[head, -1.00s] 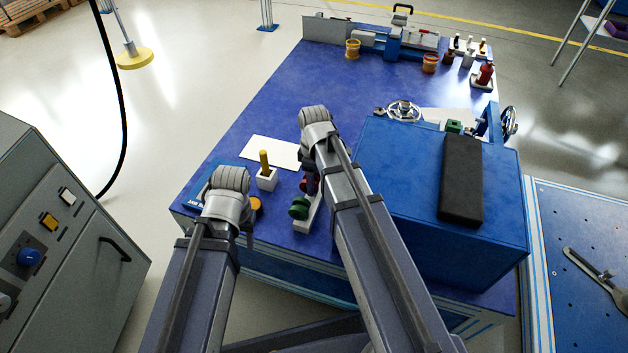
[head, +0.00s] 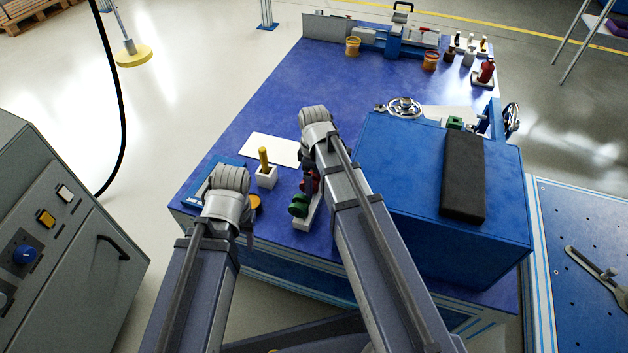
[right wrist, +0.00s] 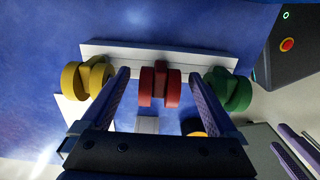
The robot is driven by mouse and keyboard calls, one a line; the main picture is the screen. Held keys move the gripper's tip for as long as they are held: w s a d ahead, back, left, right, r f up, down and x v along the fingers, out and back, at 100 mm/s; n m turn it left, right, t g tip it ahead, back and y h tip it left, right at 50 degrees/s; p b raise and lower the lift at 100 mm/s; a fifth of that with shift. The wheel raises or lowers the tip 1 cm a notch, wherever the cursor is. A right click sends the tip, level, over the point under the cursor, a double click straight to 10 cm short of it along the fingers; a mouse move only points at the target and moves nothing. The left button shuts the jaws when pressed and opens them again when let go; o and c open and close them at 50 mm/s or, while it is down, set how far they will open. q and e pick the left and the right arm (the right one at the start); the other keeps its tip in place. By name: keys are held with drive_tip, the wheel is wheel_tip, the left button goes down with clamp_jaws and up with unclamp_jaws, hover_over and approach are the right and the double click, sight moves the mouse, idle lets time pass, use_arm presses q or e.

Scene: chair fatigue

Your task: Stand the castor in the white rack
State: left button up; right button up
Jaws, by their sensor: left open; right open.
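A white rack (head: 311,217) stands near the front of the blue table, partly behind my right arm. It also shows in the right wrist view (right wrist: 205,57). There a yellow castor (right wrist: 88,76), a red castor (right wrist: 160,88) and a green castor (right wrist: 228,92) sit in a row along it. My right gripper (right wrist: 168,75) is open, its fingers on either side of the red castor, with gaps to it. The head view shows the green castor (head: 299,206) and part of the red one. My left gripper (head: 248,236) is open, mostly hidden under its wrist, left of the rack.
A white block with a yellow peg (head: 265,176) and an orange disc (head: 255,204) lie left of the rack. A white sheet (head: 270,149) lies behind the block. A large blue box (head: 400,190) with a black pad stands right of my right arm. The table's middle is clear.

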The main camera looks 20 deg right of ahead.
wheel_tip(320, 180, up, 8)
drive_tip(key=p, duration=0.8)
drive_tip(key=shift+f, duration=0.1)
idle(0.4)
drive_tip(key=s+a+r+m+p, duration=0.2)
drive_tip(key=s+a+r+p, duration=0.1)
drive_tip(key=r+p, duration=0.5)
drive_tip(key=s+a+r+m+p, duration=0.3)
drive_tip(key=s+r+p, duration=0.3)
drive_tip(key=r+p, duration=0.3)
drive_tip(key=s+a+r+m+h+p, duration=0.1)
drive_tip(key=s+a+r+p, duration=0.3)
drive_tip(key=r+p, duration=0.4)
drive_tip(key=shift+s+a+r+m, duration=0.25)
drive_tip(key=shift+s+r+m, duration=0.05)
drive_tip(key=shift+s+m, duration=0.4)
drive_tip(key=shift+c, duration=0.3)
